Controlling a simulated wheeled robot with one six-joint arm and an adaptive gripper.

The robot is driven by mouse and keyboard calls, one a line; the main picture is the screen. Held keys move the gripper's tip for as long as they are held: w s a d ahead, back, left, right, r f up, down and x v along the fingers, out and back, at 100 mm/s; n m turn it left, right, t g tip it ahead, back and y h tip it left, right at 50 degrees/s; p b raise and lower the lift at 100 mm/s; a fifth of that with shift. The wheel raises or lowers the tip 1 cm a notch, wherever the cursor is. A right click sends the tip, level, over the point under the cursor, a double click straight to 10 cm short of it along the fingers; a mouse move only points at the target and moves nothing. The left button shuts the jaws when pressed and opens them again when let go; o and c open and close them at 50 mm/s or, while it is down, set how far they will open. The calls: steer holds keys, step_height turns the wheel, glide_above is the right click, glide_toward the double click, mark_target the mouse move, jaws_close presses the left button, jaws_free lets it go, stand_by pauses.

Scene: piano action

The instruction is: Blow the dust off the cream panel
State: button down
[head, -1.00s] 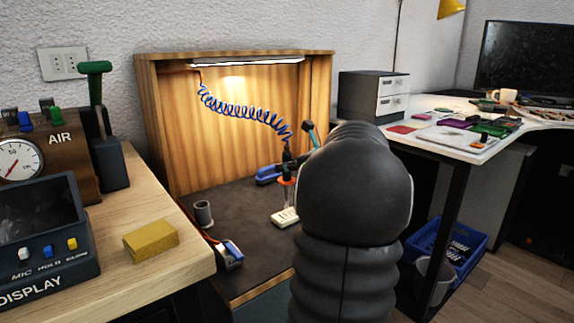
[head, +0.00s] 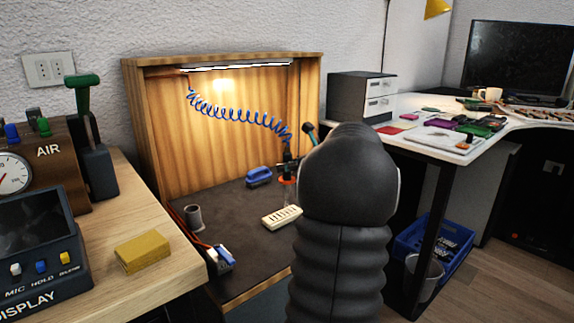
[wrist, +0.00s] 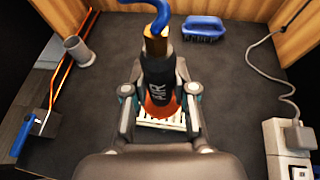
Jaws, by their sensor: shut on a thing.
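The cream panel (head: 280,218) lies flat on the dark floor of the wooden booth and has a row of dark slots. In the wrist view the cream panel (wrist: 160,124) shows below my gripper (wrist: 160,96), partly hidden by the tool. My gripper is shut on a black air nozzle (wrist: 158,74) marked AIR, with a brass top and an orange ring. The nozzle (head: 287,162) is upright above the panel, apart from it. A blue coiled hose (head: 235,115) runs from it. A faint pale patch shows under the nozzle. Dust on the panel is too small to tell.
A blue brush (wrist: 203,29) lies behind the panel. A white power block (wrist: 290,145) is at the right. The booth's wooden walls (head: 225,140) bound the space.

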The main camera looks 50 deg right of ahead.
steer(key=shift+s+d+p, duration=0.15)
steer(key=shift+d+p, duration=0.5)
steer(key=shift+d, duration=0.4)
steer(key=shift+s+d+p, duration=0.1)
steer(key=shift+d+p, duration=0.55)
steer(key=shift+d, duration=0.4)
steer(key=shift+w, duration=0.15)
steer(key=shift+w+d+p, duration=0.15)
steer(key=shift+w+p, duration=0.45)
steer(key=shift+w, duration=0.45)
steer(key=w+a+b, duration=0.1)
steer(key=a+b, duration=0.1)
steer(key=a, duration=0.8)
stand_by(0.5)
steer(key=shift+w, duration=0.1)
stand_by(0.5)
